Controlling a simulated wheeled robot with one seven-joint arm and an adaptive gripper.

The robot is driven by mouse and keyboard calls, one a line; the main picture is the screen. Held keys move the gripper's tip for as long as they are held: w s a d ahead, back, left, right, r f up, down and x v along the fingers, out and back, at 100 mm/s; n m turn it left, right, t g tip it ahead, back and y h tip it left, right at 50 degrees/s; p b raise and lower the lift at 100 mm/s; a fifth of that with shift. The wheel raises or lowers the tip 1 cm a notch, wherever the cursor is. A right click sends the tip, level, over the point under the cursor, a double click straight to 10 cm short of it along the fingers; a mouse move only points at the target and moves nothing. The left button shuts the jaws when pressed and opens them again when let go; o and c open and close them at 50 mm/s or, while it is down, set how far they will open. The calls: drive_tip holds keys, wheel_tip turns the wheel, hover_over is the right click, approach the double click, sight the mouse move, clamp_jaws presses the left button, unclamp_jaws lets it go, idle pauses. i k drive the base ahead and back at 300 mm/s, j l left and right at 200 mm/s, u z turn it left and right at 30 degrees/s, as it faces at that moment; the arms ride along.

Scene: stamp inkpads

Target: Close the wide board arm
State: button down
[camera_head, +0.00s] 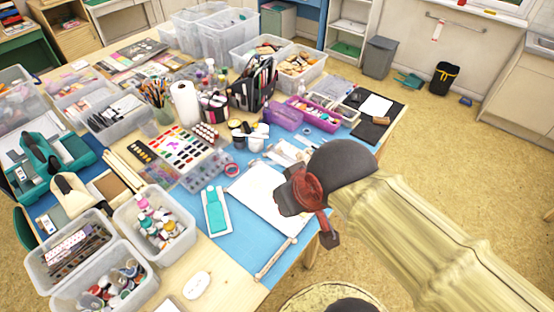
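A wide pale board (258,198) lies on the blue mat near the table's front edge. A thin light wooden bar (275,258) lies angled at its near right corner; it looks like an arm, but I cannot tell how it is joined to the board. My gripper (308,216), dark with a reddish-brown part, is above the board's right side, near the table edge. It hides part of the board's right edge. I cannot see whether its fingers are apart or touch anything.
A white and teal device (215,211) lies left of the board. Paint palettes (180,147), cups and a purple box (285,117) crowd the table behind. Bins of bottles (154,224) stand at left. Blue mat (240,262) is bare in front of the board.

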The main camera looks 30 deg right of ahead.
sight(258, 276)
drive_tip(key=k+l+u, duration=0.15)
drive_tip(key=u, duration=0.15)
drive_tip(key=k+j+u, duration=0.4)
drive_tip(key=k+j, duration=0.15)
